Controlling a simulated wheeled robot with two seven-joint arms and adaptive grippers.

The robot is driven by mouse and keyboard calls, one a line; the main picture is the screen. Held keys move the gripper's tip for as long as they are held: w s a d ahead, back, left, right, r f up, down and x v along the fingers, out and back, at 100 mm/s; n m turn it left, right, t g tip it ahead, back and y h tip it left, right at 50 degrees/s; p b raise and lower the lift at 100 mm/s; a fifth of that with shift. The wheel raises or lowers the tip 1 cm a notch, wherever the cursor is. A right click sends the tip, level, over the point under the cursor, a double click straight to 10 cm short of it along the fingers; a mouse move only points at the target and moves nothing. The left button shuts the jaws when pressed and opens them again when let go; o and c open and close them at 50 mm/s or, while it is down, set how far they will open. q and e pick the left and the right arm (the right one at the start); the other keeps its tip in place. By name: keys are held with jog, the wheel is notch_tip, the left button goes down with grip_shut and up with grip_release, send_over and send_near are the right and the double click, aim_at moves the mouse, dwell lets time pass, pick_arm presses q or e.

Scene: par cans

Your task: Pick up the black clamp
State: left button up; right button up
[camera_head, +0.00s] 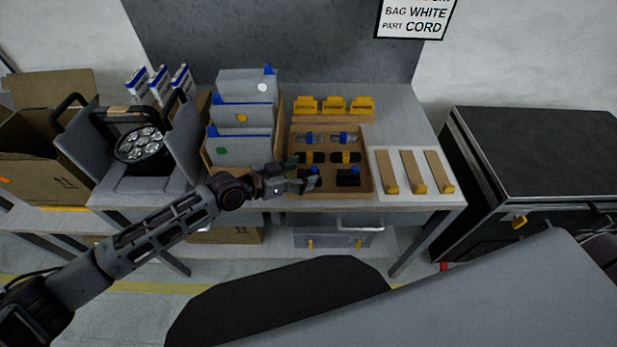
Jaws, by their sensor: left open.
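A shallow brown tray (374,170) with several compartments sits on the table. Its front row holds two small black items with blue details that look like black clamps. The right one (348,178) is in full view. The left one (309,172) is partly hidden by my left gripper (312,184). My left gripper is open at the tray's front left compartment, its fingers pointing right. I cannot tell whether it touches the left clamp. My right gripper is not in view.
Black pieces with yellow bands (345,157) and clear packets (345,138) fill the tray's rear rows. Grey boxes (240,150) and a lamp (140,145) stand to the left. A white board with tan strips (413,172) lies right. Yellow labelled holders (333,105) stand behind.

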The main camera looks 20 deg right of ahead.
aim_at(310, 170)
pick_arm(q)
jog(key=shift+d, duration=0.1)
jog(key=shift+p+x, duration=0.35)
jog(key=shift+x, duration=2.15)
grip_shut()
